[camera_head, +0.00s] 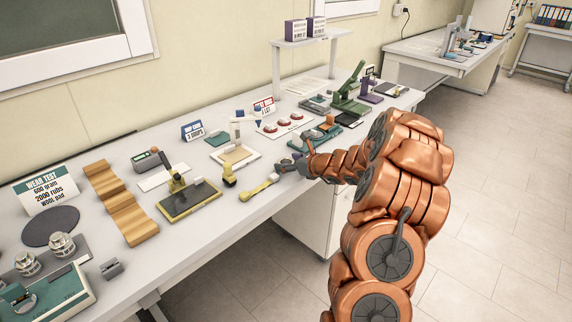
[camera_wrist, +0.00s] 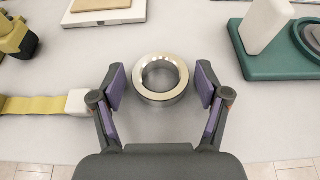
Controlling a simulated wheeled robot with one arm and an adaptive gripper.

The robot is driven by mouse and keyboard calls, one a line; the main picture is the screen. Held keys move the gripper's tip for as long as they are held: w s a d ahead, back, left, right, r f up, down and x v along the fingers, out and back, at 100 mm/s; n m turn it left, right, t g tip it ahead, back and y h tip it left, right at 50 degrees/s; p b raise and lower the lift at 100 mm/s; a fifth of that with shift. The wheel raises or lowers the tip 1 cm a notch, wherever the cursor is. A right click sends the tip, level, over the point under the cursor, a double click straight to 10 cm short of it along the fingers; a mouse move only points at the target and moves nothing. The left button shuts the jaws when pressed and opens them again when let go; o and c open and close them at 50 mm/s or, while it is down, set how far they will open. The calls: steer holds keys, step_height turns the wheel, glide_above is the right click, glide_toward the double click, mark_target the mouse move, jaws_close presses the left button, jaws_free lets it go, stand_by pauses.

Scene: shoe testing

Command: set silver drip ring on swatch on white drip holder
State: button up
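The silver drip ring (camera_wrist: 160,94) lies flat on the table in the wrist view. My gripper (camera_wrist: 159,84) is open, with one finger on each side of the ring and a gap on both sides. In the head view my gripper (camera_head: 285,166) is low over the table's front part, and I cannot make out the ring there. The white drip holder (camera_head: 252,158) stands left of and behind my gripper, with a tan swatch (camera_head: 236,155) on its base. The holder's front edge (camera_wrist: 104,18) and the swatch (camera_wrist: 100,4) show at the top left of the wrist view.
A yellow strip with a white end (camera_wrist: 45,105) lies just left of my gripper. A teal-based device (camera_wrist: 270,66) with a white block stands to the right. A yellow stamp-like tool (camera_wrist: 14,36) is at the far left. The table's front edge (camera_wrist: 270,160) is close.

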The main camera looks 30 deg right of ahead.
steer(key=c, duration=1)
steer(key=shift+o, duration=0.2)
